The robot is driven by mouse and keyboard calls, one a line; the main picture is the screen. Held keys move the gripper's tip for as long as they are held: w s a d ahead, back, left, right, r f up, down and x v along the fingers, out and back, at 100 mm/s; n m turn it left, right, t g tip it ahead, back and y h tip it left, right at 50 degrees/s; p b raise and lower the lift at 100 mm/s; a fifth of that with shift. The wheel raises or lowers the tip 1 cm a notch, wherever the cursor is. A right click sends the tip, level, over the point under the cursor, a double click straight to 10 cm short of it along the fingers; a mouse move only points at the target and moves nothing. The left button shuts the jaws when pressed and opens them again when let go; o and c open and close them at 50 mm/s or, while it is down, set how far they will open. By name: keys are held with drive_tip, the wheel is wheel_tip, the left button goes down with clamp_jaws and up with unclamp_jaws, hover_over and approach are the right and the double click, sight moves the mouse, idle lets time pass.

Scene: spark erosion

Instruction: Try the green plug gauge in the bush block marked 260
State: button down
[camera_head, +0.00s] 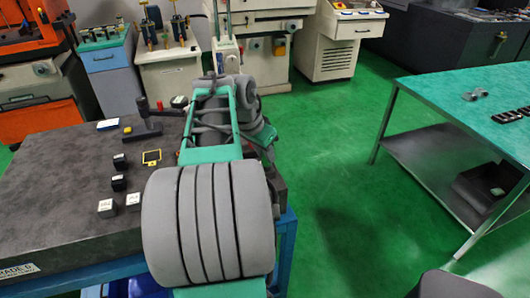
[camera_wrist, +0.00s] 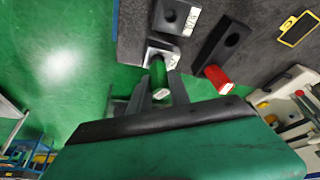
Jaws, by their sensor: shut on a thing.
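In the wrist view the green plug gauge (camera_wrist: 159,72) is between the fingers of my gripper (camera_wrist: 160,92), which is shut on it. The gauge's far end overlaps a dark bush block with a pale face (camera_wrist: 163,50); I cannot tell whether it is in the bore or in front of it. A second bush block (camera_wrist: 172,16) with an open bore and a white label lies just beyond. Its number is too small to read. In the head view my arm hides the gripper and the gauge.
A black holder (camera_wrist: 222,42) with a red gauge (camera_wrist: 218,79) is close on the right in the wrist view. Several small blocks (camera_head: 119,183) and a yellow-framed plate (camera_head: 151,157) are on the dark surface plate (camera_head: 50,185). A green-topped bench (camera_head: 450,95) stands at the right.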

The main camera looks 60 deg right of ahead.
drive_tip(key=shift+f+b, duration=0.5)
drive_tip(key=shift+f, duration=0.05)
idle(0.4)
drive_tip(key=shift+r, duration=0.1)
idle(0.9)
drive_tip(key=shift+r+p, duration=2)
drive_tip(key=shift+r, duration=0.45)
drive_tip(key=shift+w, duration=0.1)
